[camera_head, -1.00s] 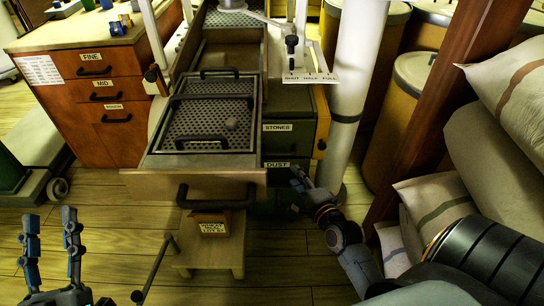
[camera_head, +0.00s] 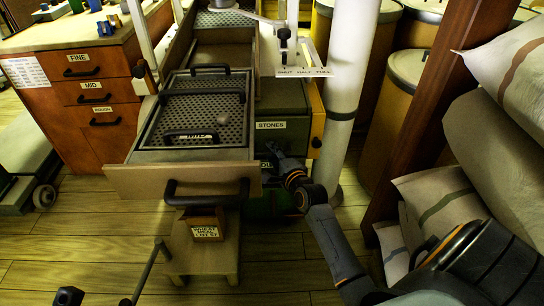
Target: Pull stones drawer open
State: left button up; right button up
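The stones drawer (camera_head: 290,135) has a dark green front with a white STONES label, on the cabinet right of the pulled-out sieve drawer. It looks shut, flush with the cabinet; its handle is not clear to see. My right gripper (camera_head: 272,158) is at the cabinet front, just below the STONES label, close to the sieve drawer's right front corner. My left gripper is not in view.
The sieve drawer (camera_head: 140,182) juts out with a black handle, above a small wooden stool (camera_head: 230,253) bearing a labelled box (camera_head: 206,224). A white post (camera_head: 347,90) and brown wooden post (camera_head: 420,105) stand right. Sacks (camera_head: 440,195) lie at right.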

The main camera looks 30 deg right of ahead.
jog(key=shift+w, duration=0.4)
jog(key=shift+c, duration=0.4)
grip_shut()
jog(key=shift+f, duration=0.1)
